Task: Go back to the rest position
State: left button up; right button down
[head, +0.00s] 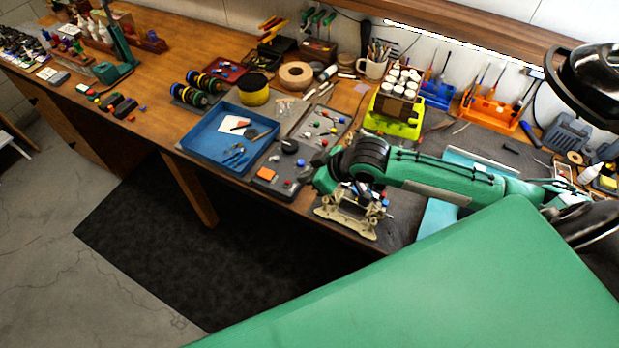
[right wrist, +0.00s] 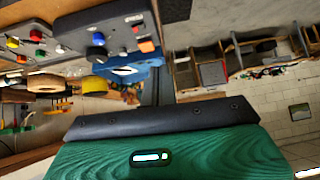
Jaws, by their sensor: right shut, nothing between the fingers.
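My right arm comes in from the right of the head view, green with a dark wrist. My right gripper (head: 321,180) is at its left end, over the front edge of the workbench (head: 150,95). It is shut and holds nothing. A cream and dark car chassis (head: 352,212) shows just below the gripper at the bench's front edge. The arm partly covers that area, and I cannot tell whether the gripper and chassis touch. My left gripper is not in view. The right wrist view looks sideways along the bench and the room, and I make out no fingertips there.
A blue tray (head: 205,160) with small tools lies left of the gripper, by a grey panel of coloured knobs (head: 325,122). A lime stand (head: 392,127) and an orange tool rack (head: 488,112) stand behind the arm. Floor is free in front of the bench at left.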

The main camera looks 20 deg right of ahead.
jog(key=shift+s+d+r, duration=0.2)
jog(key=shift+s+r, duration=0.15)
dwell(0.3)
